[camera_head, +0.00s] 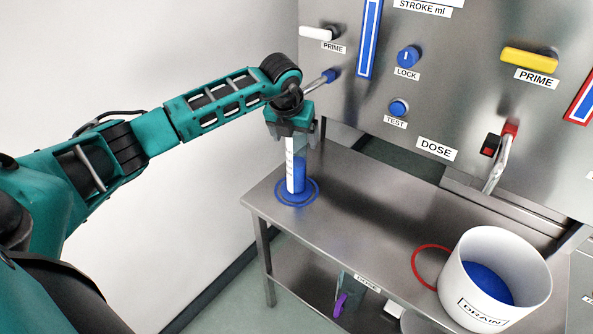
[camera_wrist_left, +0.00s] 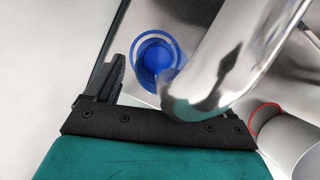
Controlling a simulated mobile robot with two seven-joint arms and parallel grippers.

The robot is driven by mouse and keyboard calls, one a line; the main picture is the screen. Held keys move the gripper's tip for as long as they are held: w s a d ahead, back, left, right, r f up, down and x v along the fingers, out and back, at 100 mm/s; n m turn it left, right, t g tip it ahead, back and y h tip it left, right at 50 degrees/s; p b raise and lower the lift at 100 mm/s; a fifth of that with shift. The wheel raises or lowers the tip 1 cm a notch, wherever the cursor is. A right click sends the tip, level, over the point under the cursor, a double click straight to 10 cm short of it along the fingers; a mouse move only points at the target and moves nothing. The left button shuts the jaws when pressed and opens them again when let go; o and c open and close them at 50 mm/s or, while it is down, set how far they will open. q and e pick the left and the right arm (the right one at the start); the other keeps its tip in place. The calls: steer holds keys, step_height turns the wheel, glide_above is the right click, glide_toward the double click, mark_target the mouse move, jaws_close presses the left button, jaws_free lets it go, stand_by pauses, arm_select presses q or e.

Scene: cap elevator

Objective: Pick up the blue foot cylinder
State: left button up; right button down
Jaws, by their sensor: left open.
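The blue foot cylinder (camera_head: 299,172) stands upright on the metal table, a clear measuring tube with a white scale, blue contents and a blue foot. Its foot is inside a blue ring (camera_head: 281,198) marked on the tabletop. My left gripper (camera_head: 291,133) is open, pointing down at the cylinder's top; its fingers are mostly hidden there. In the left wrist view the cylinder's blue round shape (camera_wrist_left: 154,54) shows beyond the one visible dark finger (camera_wrist_left: 115,72). A chrome pipe covers the other finger. I cannot tell whether the cylinder's top is between the fingers. My right gripper is out of view.
The chrome pipe (camera_wrist_left: 230,60) passes close to my left gripper. A steel panel with knobs (camera_head: 408,57) stands behind the table (camera_head: 350,215). A white DRAIN bucket (camera_head: 451,283) and a red ring (camera_head: 416,262) are at the right. The table's middle is clear.

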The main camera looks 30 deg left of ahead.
arm_select(q)
steer(key=shift+c, duration=0.2)
steer(key=shift+r, duration=0.1)
jaws_close()
stand_by(0.4)
